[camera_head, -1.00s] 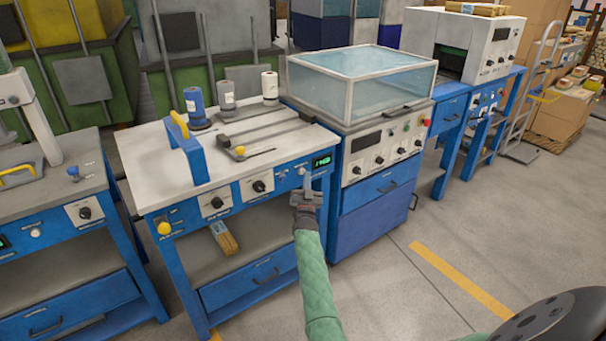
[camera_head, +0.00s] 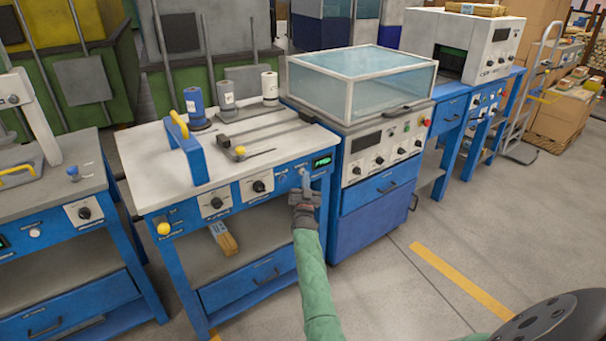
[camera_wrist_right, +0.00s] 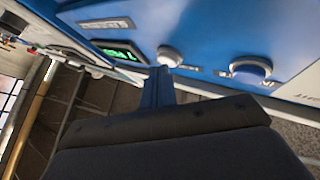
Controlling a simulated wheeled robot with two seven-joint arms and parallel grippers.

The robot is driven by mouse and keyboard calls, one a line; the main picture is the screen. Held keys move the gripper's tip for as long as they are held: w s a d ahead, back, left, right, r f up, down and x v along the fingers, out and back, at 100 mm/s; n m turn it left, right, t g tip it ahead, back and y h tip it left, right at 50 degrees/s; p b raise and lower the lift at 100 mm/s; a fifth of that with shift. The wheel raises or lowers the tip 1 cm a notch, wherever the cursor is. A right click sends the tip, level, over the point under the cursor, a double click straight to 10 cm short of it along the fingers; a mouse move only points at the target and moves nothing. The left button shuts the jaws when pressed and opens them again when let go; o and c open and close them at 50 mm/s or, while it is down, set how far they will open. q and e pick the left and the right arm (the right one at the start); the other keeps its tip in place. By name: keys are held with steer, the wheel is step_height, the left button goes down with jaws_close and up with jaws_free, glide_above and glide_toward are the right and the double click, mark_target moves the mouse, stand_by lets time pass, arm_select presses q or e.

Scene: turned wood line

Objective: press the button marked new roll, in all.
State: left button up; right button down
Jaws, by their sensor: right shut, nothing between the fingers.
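The blue front panel of the roll bench (camera_head: 235,195) carries a lit green display (camera_head: 322,162), knobs and small buttons. In the right wrist view, a white round button (camera_wrist_right: 169,56) stands beside the green display (camera_wrist_right: 118,50), with a blue button (camera_wrist_right: 250,72) to its right. The small labels cannot be read clearly, so I cannot tell which reads new roll. My right gripper (camera_head: 305,182) is shut and empty at the panel. Its fingertips (camera_wrist_right: 160,76) are at the white button, touching or very close; contact cannot be told. My left gripper is not in view.
Several rolls (camera_head: 227,96) stand on the bench top behind a blue frame with a yellow handle (camera_head: 178,124). A machine with a clear cover (camera_head: 362,75) stands close to the right. A bench with a press (camera_head: 35,115) is at the left. The floor in front is open.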

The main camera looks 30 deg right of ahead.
steer(key=shift+w, duration=0.15)
steer(key=shift+s, duration=0.2)
stand_by(0.3)
steer(key=shift+s+p, duration=0.4)
steer(key=shift+s, duration=0.2)
steer(key=s, duration=0.1)
steer(key=s+p, duration=0.1)
steer(key=s, duration=0.1)
steer(key=s+p, duration=0.1)
steer(key=s, duration=0.1)
steer(key=shift+d, duration=0.25)
stand_by(0.8)
